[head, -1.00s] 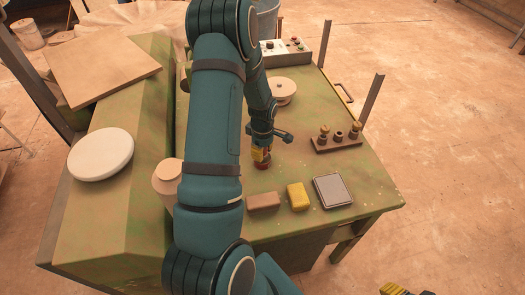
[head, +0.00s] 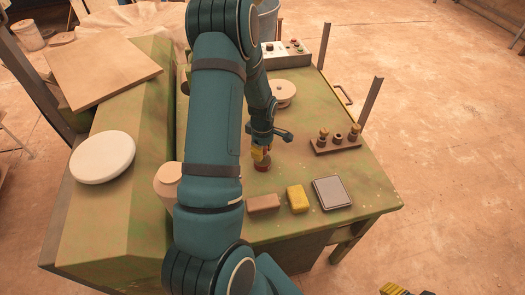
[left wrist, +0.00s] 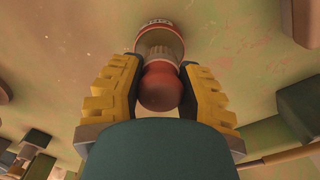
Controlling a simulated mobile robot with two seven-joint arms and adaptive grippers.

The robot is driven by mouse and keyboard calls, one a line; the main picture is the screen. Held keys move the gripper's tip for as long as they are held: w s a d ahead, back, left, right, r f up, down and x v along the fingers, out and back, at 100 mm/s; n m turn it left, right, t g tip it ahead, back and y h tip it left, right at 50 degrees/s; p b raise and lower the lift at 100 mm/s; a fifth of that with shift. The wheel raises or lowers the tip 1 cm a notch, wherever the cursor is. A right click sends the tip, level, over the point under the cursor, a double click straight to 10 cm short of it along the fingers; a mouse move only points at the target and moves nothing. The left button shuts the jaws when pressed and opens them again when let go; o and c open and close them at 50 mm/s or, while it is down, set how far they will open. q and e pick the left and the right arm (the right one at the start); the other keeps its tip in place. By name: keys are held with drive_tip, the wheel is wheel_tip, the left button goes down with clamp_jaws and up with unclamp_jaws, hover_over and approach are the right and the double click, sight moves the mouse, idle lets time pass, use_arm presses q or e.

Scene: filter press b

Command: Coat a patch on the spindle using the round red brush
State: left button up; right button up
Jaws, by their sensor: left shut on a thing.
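My left gripper (head: 262,153) is low over the middle of the green bench, pointing down. In the left wrist view its yellow fingers (left wrist: 160,92) are shut on the round red brush (left wrist: 160,85), gripping its rounded red handle. The brush's wider red and pale end, with lettering on it, lies beyond the fingers. The brush's red lower part (head: 262,166) shows under the fingers in the head view, at or very near the bench top; contact cannot be told. I cannot clearly identify the spindle. Part of my right gripper (head: 394,289) shows at the bottom edge; its fingertips are cut off.
A brown block (head: 263,202), a yellow block (head: 298,198) and a grey-topped pad (head: 332,192) line the front. A rack with small posts (head: 335,147) stands right, a round disc (head: 284,91) behind. A tan cylinder (head: 166,181) is left. The bench between is clear.

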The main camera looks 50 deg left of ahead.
use_arm(q)
drive_tip(key=shift+r+p, duration=1.6)
drive_tip(key=shift+r, duration=1)
